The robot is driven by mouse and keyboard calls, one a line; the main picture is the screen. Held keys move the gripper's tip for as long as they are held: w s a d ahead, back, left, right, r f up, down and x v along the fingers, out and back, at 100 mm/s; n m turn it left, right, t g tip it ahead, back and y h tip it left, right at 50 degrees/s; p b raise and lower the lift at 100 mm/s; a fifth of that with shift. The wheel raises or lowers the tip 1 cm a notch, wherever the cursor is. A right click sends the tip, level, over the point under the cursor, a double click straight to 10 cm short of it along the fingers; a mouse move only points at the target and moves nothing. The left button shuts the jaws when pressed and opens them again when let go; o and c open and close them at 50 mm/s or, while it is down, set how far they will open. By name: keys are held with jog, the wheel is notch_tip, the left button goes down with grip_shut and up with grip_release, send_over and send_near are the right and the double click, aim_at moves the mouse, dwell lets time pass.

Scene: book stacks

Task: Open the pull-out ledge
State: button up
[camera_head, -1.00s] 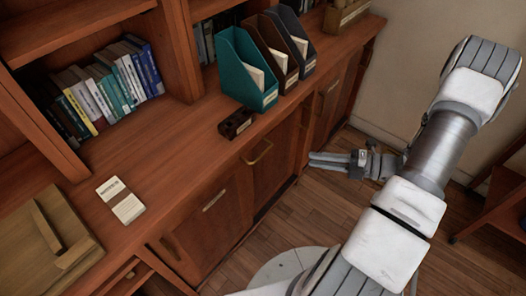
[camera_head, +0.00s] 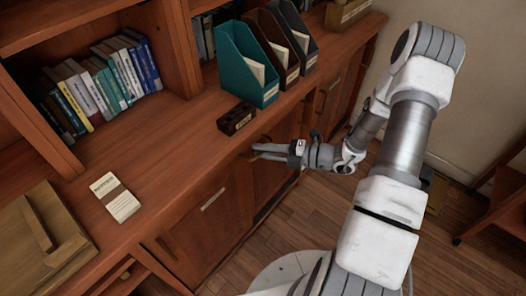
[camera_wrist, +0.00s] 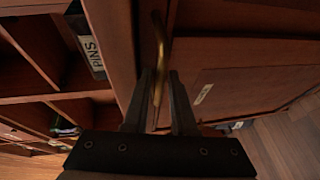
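The pull-out ledge shows as a wooden front with a curved brass handle (camera_wrist: 159,45), set under the countertop edge. It looks closed against the cabinet in the head view. My gripper (camera_head: 255,152) is at this handle, and its fingers hide most of the handle there. In the wrist view my gripper (camera_wrist: 160,75) has its two dark fingers apart, one on each side of the lower part of the handle. A gap shows between the fingers, and I cannot tell whether either touches the brass.
A small dark box labelled PINS (camera_head: 236,118) sits on the countertop (camera_head: 165,165) just above the handle. Teal (camera_head: 246,65), brown (camera_head: 274,48) and dark grey (camera_head: 297,38) file holders stand behind it. A notepad (camera_head: 115,197) lies to the left. Floor is clear before the cabinets.

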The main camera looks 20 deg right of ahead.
jog(key=shift+c, duration=0.2)
grip_shut()
dwell(1.3)
